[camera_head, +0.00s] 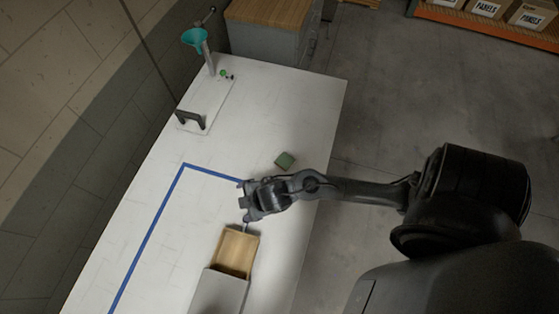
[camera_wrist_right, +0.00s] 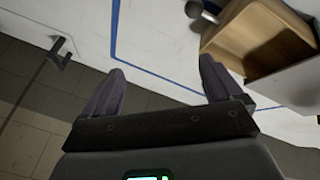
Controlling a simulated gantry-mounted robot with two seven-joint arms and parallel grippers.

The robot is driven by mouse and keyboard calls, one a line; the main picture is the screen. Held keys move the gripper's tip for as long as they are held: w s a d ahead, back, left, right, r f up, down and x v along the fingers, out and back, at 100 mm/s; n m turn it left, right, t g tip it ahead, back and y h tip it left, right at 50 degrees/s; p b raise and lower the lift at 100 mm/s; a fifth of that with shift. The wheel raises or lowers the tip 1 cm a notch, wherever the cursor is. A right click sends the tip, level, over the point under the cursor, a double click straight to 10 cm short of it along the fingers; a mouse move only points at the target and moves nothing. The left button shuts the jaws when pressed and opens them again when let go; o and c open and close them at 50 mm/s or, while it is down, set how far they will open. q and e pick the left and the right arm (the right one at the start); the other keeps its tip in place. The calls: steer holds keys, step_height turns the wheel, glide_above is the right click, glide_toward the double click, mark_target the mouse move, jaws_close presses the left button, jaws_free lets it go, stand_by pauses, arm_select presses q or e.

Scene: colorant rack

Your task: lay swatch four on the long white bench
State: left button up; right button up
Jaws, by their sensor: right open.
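A small dark green square (camera_head: 285,160) lies flat on the long white bench (camera_head: 295,100), near its right edge. It may be swatch four, but no number can be read on it. My right gripper (camera_head: 244,201) is above the bench, to the lower left of the green square and apart from it. In the right wrist view the fingers of this gripper (camera_wrist_right: 160,78) are spread wide with nothing between them. The green square does not show in that view. My left gripper is not in view.
An open wooden drawer (camera_head: 236,250) sticks out of a pale box (camera_head: 218,291) just below the gripper. Blue tape (camera_head: 150,226) marks the bench. A stand with a teal funnel (camera_head: 195,37) is at the far end.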

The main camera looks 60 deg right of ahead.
steer(key=s+d+r+m+g, duration=0.2)
steer(key=s+r+m, duration=0.3)
steer(key=s, duration=0.5)
steer(key=m, duration=0.2)
steer(key=shift+d+m+h, duration=0.3)
steer(key=shift+d, duration=0.1)
